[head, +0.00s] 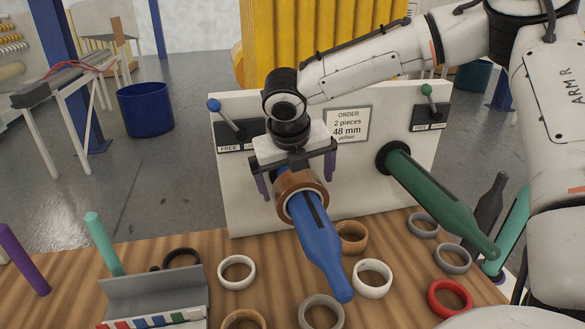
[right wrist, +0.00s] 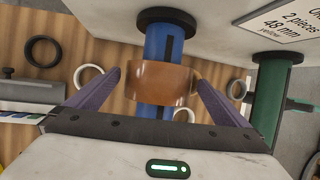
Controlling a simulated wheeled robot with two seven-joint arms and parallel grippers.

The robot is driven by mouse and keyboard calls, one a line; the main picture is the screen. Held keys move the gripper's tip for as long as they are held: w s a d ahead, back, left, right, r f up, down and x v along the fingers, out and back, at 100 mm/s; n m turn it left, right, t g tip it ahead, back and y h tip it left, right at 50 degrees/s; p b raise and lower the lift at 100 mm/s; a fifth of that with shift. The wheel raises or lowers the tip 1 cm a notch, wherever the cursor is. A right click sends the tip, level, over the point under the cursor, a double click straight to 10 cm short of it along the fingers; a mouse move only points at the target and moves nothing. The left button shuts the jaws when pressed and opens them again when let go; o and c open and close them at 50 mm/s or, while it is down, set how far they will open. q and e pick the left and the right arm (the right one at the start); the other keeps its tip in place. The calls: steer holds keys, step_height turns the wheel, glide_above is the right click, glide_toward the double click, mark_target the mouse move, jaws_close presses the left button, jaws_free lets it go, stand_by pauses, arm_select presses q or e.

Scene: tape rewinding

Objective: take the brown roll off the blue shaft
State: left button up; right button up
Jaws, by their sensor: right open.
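The brown roll (head: 301,190) sits around the blue shaft (head: 322,250), between the white panel and the shaft's narrowed free end. The roll (right wrist: 159,83) and the shaft (right wrist: 157,42) also show in the right wrist view. My right gripper (head: 296,190) is open above the shaft, with one purple finger on each side of the roll. In the right wrist view the fingers (right wrist: 156,80) stand apart from the roll, with gaps on both sides. My left gripper is not in view.
A green shaft (head: 430,200) sticks out of the white panel (head: 235,185) to the right. Loose rings, including a red ring (head: 450,299) and a white ring (head: 372,278), lie on the wooden table. A grey rack (head: 150,290) stands at the left.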

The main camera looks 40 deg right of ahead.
steer(key=x, duration=0.3)
steer(key=shift+d+f, duration=0.15)
steer(key=shift+f, duration=0.15)
steer(key=shift+w+d+f, duration=0.1)
steer(key=shift+w+f, duration=0.1)
steer(key=shift+f, duration=0.15)
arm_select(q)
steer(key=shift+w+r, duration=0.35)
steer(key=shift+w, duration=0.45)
arm_select(e)
steer(key=shift+c, duration=0.3)
steer(key=c, duration=1)
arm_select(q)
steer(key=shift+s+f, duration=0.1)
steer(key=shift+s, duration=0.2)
arm_select(e)
steer(key=shift+r, duration=0.1)
steer(key=shift+c, duration=0.2)
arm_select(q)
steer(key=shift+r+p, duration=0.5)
arm_select(e)
steer(key=shift+r, duration=0.2)
